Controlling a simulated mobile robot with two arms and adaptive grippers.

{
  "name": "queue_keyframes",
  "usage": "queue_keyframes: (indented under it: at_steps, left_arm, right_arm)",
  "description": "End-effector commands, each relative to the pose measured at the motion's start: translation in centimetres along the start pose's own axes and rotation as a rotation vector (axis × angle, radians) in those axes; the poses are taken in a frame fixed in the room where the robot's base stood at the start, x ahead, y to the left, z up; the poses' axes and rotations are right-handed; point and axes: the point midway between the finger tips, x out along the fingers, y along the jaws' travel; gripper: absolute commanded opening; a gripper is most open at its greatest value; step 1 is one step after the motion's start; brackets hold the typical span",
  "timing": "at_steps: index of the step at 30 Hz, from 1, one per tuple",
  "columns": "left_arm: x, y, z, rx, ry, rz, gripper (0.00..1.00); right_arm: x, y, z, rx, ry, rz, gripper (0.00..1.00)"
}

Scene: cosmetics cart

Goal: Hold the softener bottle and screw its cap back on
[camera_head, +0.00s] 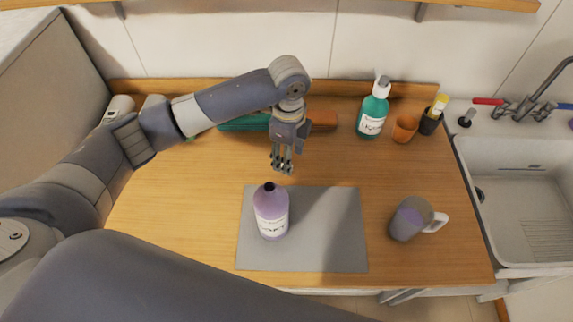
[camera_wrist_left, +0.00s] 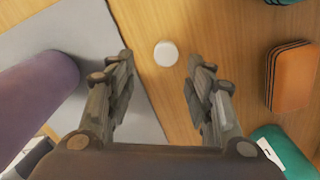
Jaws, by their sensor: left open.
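The softener bottle (camera_head: 271,212) is purple with a white label and stands upright on the grey mat. Its neck is dark and open, with no cap on it. It also shows at the left of the left wrist view (camera_wrist_left: 40,95). My left gripper (camera_head: 282,168) points down above the table, just behind the bottle and the mat, open and empty. In the left wrist view a round white cap (camera_wrist_left: 166,54) lies on the wood, seen between the open fingertips. In the head view I cannot make out the cap. My right gripper is not in view.
The grey mat (camera_head: 325,235) has free room right of the bottle. A mug (camera_head: 408,219) stands to its right. At the back are a teal pump bottle (camera_head: 372,115), an orange cup (camera_head: 404,128), an orange stack (camera_head: 322,119) and a teal cloth (camera_head: 243,124). A sink (camera_head: 520,160) is at the right.

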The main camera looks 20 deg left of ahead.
Motion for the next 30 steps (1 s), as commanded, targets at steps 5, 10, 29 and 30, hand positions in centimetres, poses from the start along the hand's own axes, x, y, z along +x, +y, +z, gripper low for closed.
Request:
queue_keyframes:
  at_steps: [5, 10, 29, 30]
  left_arm:
    - [0.0, 0.0, 0.0, 0.0, 0.0, -0.001, 0.48]
    - [0.5, -0.1, 0.0, -0.001, 0.0, 0.002, 0.48]
    - [5.2, -0.7, 0.2, 0.0, -0.001, -0.001, 0.48]
    - [5.2, -0.7, 0.2, 0.001, -0.001, -0.001, 0.48]
  right_arm:
    - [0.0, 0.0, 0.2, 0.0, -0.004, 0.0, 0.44]
    - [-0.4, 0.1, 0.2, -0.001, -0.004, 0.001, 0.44]
    - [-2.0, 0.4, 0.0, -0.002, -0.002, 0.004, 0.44]
    - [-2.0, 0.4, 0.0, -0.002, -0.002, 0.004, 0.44]
